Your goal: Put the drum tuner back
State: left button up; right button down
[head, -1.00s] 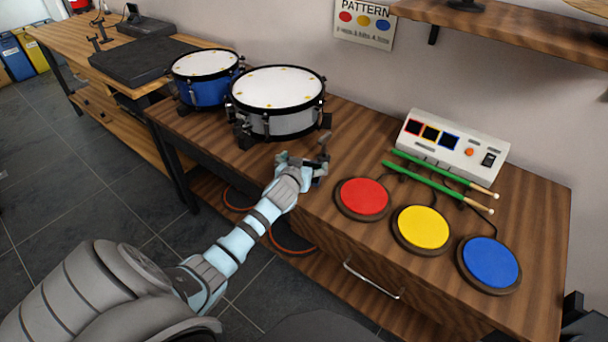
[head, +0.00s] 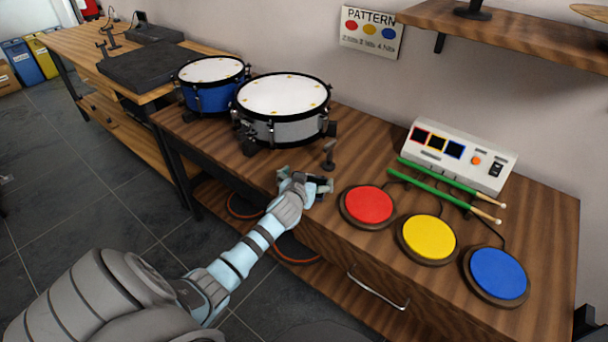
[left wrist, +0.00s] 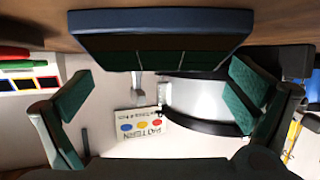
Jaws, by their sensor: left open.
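My left gripper (head: 307,181) is open at the table's front edge, left of the red pad. In the left wrist view, its green-padded fingers (left wrist: 162,85) stand wide apart. That view is upside down. A dark slab (left wrist: 160,22) with a blue edge and a lined green face lies between and beyond the fingers, seemingly near the table. A small grey upright post (head: 329,155) with a wider top stands just behind the gripper, apart from it; it also shows in the wrist view (left wrist: 137,88). I cannot tell which of these is the drum tuner. My right gripper is not in view.
A white snare drum (head: 283,95) and a blue drum (head: 212,84) stand behind left. Red (head: 368,205), yellow (head: 427,239) and blue pads (head: 499,273) lie to the right. A shelf (head: 515,30) hangs above.

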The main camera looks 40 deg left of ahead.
pick_arm(q)
jog(key=p+v, duration=0.3)
jog(key=v, duration=0.8)
jog(key=shift+s+r, duration=0.2)
jog(key=shift+s, duration=0.05)
jog(key=s+d+f+m+g+h, duration=0.1)
jog(key=s+d+f+g, duration=0.1)
jog(key=s+f, duration=0.65)
jog(key=s+d+f+m+g+h, duration=0.1)
jog(key=s+f+g, duration=0.3)
jog(key=f, duration=0.8)
jog(key=s+d+f+m+g+h, duration=0.1)
jog(key=s+d+f, duration=0.1)
jog(key=s+f, duration=0.65)
jog(key=s+d+f+m+g+h, duration=0.1)
jog(key=s+d+f+g, duration=0.1)
jog(key=s+f, duration=0.3)
jog(key=s+d+f+m+g, duration=0.1)
jog(key=s+d+f, duration=0.3)
jog(key=s, duration=1)
jog(key=shift+d+f+g+h, duration=0.15)
jog(key=shift+f+g+h, duration=0.25)
jog(key=shift+f+g, duration=0.25)
